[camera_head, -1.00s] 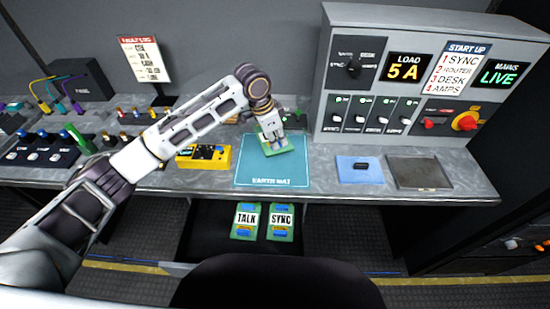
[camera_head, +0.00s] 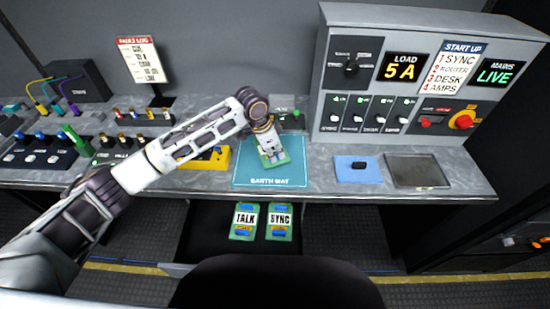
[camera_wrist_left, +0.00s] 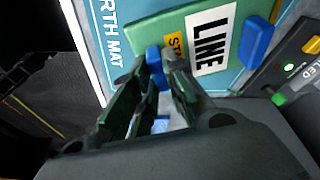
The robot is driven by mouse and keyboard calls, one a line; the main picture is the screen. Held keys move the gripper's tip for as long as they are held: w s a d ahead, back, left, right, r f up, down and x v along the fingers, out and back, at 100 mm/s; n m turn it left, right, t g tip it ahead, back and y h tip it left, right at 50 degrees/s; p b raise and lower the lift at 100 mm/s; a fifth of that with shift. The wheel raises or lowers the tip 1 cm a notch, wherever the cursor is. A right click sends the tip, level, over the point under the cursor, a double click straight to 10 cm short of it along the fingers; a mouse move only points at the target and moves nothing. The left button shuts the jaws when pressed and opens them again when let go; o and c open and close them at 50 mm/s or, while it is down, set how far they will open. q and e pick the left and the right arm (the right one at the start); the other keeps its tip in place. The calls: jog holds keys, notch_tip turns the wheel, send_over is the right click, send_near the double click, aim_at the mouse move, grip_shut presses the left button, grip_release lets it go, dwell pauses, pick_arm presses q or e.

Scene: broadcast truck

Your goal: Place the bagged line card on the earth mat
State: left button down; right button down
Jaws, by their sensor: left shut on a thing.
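The line card is a green board (camera_head: 283,158) with blue blocks. In the left wrist view the card (camera_wrist_left: 183,25) shows a white LINE label and part of a yellow one; I cannot make out a bag around it. My left gripper (camera_head: 269,150) is shut on a blue block at the card's edge, and its fingers show close up in the left wrist view (camera_wrist_left: 158,72). The card is over the teal earth mat (camera_head: 246,170); I cannot tell whether it touches. The mat shows behind it in the left wrist view (camera_wrist_left: 112,40). My right gripper is not in view.
A yellow meter (camera_head: 220,160), partly behind my arm, stands left of the mat. A blue pad (camera_head: 345,176) with a small black item and a grey tray (camera_head: 418,180) lie to the right. Below, an open drawer holds TALK (camera_head: 245,220) and SYNC (camera_head: 279,220) cards. A control cabinet (camera_head: 345,120) stands behind.

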pick_arm(q)
jog(key=shift+f, duration=1.4)
jog(key=c, duration=1.4)
grip_release()
jog(key=shift+c, duration=0.2)
jog(key=v, duration=1.2)
